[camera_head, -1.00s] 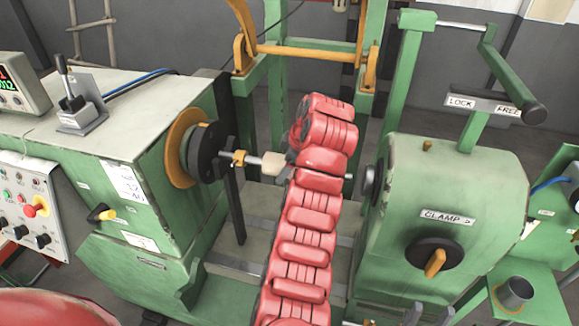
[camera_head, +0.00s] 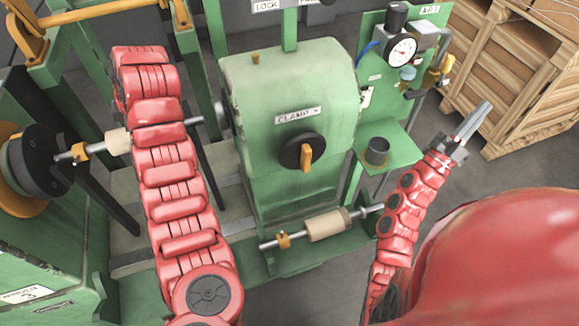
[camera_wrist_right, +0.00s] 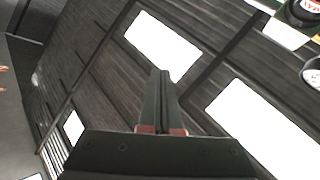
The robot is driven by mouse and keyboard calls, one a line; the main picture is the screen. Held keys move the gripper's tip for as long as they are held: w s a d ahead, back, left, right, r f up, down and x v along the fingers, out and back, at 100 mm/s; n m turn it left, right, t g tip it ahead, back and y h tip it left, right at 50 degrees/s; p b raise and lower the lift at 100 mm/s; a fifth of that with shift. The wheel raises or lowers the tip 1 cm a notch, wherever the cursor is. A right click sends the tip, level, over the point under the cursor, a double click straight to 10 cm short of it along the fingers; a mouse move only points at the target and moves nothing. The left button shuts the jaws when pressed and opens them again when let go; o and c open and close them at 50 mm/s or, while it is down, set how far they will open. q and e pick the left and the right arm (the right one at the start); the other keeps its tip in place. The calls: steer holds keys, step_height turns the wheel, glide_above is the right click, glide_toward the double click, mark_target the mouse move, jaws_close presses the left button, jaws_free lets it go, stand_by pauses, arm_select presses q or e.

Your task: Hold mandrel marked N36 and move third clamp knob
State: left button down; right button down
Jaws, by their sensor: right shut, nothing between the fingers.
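A mandrel with a pale core (camera_head: 118,141) sits on a shaft between the black faceplate (camera_head: 38,163) and the green tailstock (camera_head: 290,85); I cannot read a mark on it. My left arm crosses in front of the shaft and hides my left gripper. The clamp knob (camera_head: 303,152), a black disc with an orange handle pointing roughly downward, is on the tailstock front under a CLAMP label. A second mandrel (camera_head: 327,225) lies below it on the green base. My right gripper (camera_head: 478,120) is shut and empty, right of the tailstock and apart from the knob. Its closed fingers show in the right wrist view (camera_wrist_right: 160,98).
Wooden crates (camera_head: 530,60) stand at the back right. Floor shows between shelf and crates.

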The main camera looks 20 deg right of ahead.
steer(key=w+d+f+n+t+y, duration=0.2)
steer(key=d+f+n+y, duration=0.4)
steer(key=f, duration=0.6)
steer(key=n+t+y, duration=0.2)
steer(key=n+y, duration=0.5)
steer(key=y, duration=2.6)
glide_toward(318, 159)
steer(key=x, duration=0.4)
steer(key=shift+w+a, duration=0.2)
steer(key=shift+a, duration=1.9)
